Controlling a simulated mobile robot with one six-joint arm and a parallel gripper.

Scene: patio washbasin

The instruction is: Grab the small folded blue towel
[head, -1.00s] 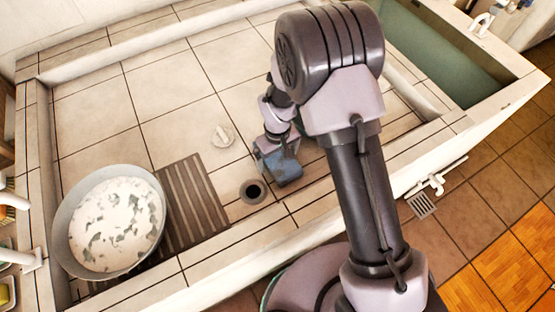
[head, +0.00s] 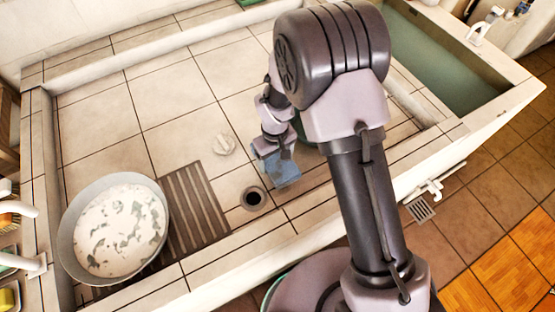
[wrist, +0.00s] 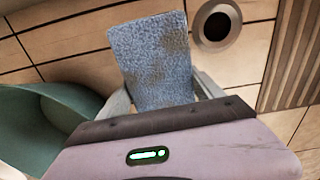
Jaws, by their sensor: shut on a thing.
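The small folded blue towel (wrist: 150,62) is between the two fingers of my gripper (wrist: 163,92) in the wrist view, with brownish stains on its surface. My gripper is shut on it. In the head view the towel (head: 283,171) shows below my wrist, just right of the drain hole, and the fingers are mostly hidden behind my arm. I cannot tell how far the towel is above the tiles.
A round drain hole (head: 254,198) and a slatted mat (head: 195,208) lie to the left. A grey basin (head: 160,185) of suds stands farther left. A pale round plug (head: 223,144) lies on the tiles. A green bowl (wrist: 40,125) is close beside my gripper.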

